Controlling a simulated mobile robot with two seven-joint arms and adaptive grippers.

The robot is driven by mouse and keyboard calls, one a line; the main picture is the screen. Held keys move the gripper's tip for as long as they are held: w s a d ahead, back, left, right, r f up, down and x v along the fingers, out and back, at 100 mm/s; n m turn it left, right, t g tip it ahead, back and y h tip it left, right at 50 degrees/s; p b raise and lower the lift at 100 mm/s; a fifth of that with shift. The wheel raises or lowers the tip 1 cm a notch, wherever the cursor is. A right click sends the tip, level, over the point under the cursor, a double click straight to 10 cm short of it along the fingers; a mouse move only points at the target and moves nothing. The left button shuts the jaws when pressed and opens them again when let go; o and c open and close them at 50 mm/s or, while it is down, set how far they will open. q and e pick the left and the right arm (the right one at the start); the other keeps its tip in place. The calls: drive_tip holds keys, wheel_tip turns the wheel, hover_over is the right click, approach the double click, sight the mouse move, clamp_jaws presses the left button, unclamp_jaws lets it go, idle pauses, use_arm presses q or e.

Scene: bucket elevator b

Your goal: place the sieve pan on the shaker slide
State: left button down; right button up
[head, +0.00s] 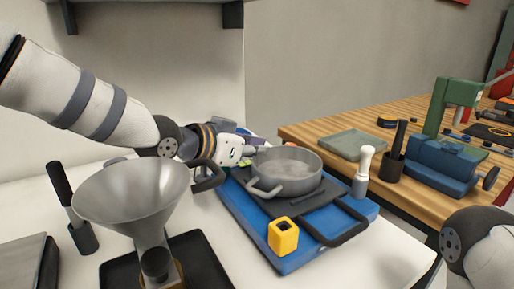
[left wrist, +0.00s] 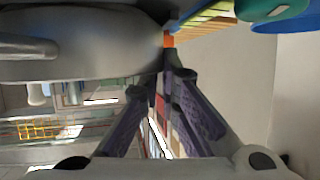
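The sieve pan (head: 290,168) is a round grey metal pan with a loop handle at its front left. It appears upright over the dark plate of the shaker slide (head: 325,193); whether it touches the plate is hard to tell. My left gripper (head: 251,152) is at the pan's left rear rim. In the left wrist view the pan's wall (left wrist: 85,55) fills the upper left, and the fingers (left wrist: 168,72) come nearly together at its edge, seemingly shut on it. The exact contact is partly hidden. My right gripper is out of view.
The slide stands on a blue base (head: 265,235) with a black bar handle and a yellow block (head: 283,237). A large metal funnel (head: 130,190) stands to the left. A white-knobbed tool (head: 363,170) is to the right, before a wooden bench (head: 420,200) with a green-and-blue machine.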

use_arm(q)
drive_tip(key=c, duration=1.8)
unclamp_jaws()
drive_tip(key=p+v, duration=0.1)
drive_tip(key=v, duration=0.6)
drive_tip(key=shift+s+a+r, duration=0.1)
drive_tip(key=shift+s+a, duration=0.05)
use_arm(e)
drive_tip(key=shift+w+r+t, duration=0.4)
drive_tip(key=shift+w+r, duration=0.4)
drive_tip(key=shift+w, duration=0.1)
